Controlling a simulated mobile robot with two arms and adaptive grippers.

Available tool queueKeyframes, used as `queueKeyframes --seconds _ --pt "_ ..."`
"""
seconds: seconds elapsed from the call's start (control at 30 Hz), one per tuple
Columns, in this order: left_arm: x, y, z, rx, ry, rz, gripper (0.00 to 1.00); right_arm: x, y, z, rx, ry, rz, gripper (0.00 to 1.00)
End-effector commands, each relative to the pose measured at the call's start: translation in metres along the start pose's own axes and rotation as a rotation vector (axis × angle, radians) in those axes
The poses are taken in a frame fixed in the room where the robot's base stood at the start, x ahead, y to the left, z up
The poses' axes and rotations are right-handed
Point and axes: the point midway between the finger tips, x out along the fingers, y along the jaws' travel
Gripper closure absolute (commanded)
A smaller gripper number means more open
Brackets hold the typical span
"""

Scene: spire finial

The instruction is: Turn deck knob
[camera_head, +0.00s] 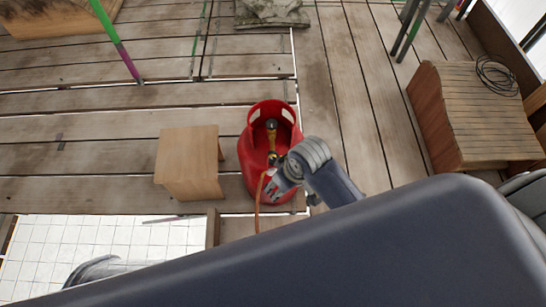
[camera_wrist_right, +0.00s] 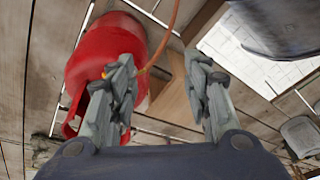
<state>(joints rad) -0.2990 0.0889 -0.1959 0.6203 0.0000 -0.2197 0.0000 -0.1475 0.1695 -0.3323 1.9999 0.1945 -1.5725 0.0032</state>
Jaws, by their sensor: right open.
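A red gas cylinder (camera_head: 250,160) stands upright on the wooden deck in the middle of the head view. Inside its collar are a yellow-and-black fitting (camera_head: 271,126) and a valve, partly hidden by my gripper; which part is the knob I cannot tell. My right gripper (camera_head: 273,188) is open, over the cylinder's near right side. In the wrist view my right gripper (camera_wrist_right: 165,75) shows its two fingers spread with nothing between them. The red cylinder (camera_wrist_right: 95,60) lies beyond the left finger. My left gripper is not in view.
An orange hose (camera_head: 257,208) runs down from the cylinder. A small wooden box (camera_head: 187,162) stands just left of it. A wooden crate (camera_head: 470,115) with a coiled cable stands at the right. White tiles (camera_head: 40,245) lie at lower left. Deck boards between cylinder and crate are clear.

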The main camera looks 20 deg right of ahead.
Motion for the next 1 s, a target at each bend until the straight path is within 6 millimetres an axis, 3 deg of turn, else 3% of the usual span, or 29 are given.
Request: queueKeyframes --seconds 0.13,0.27,0.5,0.77,1.0 --pt "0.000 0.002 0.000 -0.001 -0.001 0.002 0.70 0.023 0.005 -0.037 -0.065 -0.049 -0.011 0.55" --pt "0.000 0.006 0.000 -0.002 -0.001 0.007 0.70 0.042 0.023 -0.073 -0.114 -0.116 -0.001 0.55" --pt "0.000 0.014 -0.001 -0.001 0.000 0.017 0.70 0.048 0.069 -0.115 -0.126 -0.210 0.050 0.55" --pt "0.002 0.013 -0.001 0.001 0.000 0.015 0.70 0.056 0.086 -0.123 -0.116 -0.239 0.068 0.55" --pt "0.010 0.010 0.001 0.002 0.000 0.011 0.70 0.098 0.089 -0.112 -0.116 -0.239 0.067 0.55"
